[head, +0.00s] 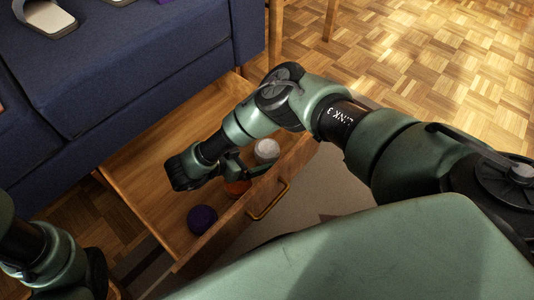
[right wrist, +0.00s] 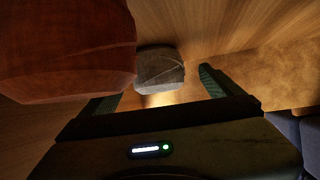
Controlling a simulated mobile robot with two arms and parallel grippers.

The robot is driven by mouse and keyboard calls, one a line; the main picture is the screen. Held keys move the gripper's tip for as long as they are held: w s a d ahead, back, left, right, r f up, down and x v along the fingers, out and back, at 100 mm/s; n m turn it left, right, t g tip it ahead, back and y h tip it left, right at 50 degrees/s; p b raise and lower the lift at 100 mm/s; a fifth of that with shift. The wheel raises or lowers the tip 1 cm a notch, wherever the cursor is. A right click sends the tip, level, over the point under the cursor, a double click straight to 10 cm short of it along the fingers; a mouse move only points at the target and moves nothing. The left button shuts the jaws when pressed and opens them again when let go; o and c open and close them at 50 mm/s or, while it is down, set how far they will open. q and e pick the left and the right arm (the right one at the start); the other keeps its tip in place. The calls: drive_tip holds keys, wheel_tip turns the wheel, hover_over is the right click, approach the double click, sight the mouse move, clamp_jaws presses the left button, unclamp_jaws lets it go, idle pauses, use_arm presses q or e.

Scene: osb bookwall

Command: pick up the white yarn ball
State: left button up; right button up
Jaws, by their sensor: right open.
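The white yarn ball (head: 266,150) lies in the open wooden drawer (head: 140,185), near its front right corner. In the right wrist view the ball (right wrist: 160,72) looks grey and shadowed, just ahead of the gap between my fingers. My right gripper (head: 246,165) is inside the drawer, open, with its fingers pointing toward the ball. In the right wrist view the gripper (right wrist: 158,88) shows a finger to each side, with nothing clearly held. My left arm shows at the lower left, but its gripper is out of view.
An orange-red ball (head: 237,188) lies beside the white one, partly hidden by my gripper; it looms large in the right wrist view (right wrist: 65,50). A purple ball (head: 202,219) lies nearer the drawer's left front. The drawer front has a brass handle (head: 268,202). A blue sofa (head: 130,60) stands behind.

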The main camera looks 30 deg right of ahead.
sight(267, 151)
drive_tip(key=b+x, duration=0.1)
drive_tip(key=x, duration=0.1)
drive_tip(key=b+x, duration=0.1)
drive_tip(key=x, duration=0.1)
drive_tip(key=shift+s+b, duration=0.2)
drive_tip(key=shift+b, duration=0.2)
drive_tip(key=shift+d, duration=0.35)
drive_tip(key=shift+r, duration=0.1)
drive_tip(key=c, duration=1.4)
drive_tip(key=shift+c, duration=0.2)
